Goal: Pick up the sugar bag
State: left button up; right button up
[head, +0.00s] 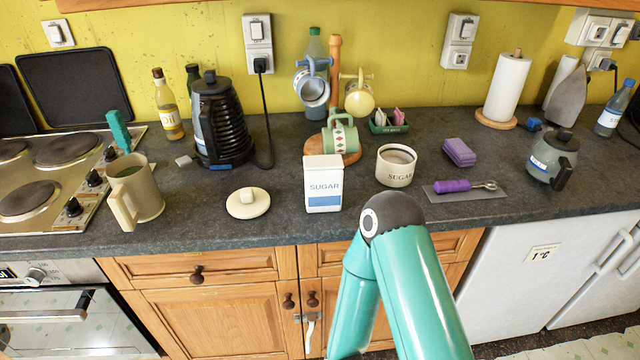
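The sugar bag (323,173) is a small white upright packet with "SUGAR" printed on it and a blue band near its base. It stands upright on the dark worktop near the front edge, in the middle of the head view. Nothing touches its visible sides. One teal arm of mine reaches in from the bottom, its dark elbow joint just right of and in front of the bag. Neither gripper shows in this view.
An open cream sugar pot (397,172) stands close on the right. A cream lid (248,204) lies on the left. A mug tree with hanging mugs (336,60) and a black kettle (222,125) stand behind. A beige jug (134,192) is far left.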

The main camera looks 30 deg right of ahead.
aim_at(323, 174)
jog(key=u, duration=1.8)
jog(key=i, duration=0.1)
jog(key=z, duration=3.25)
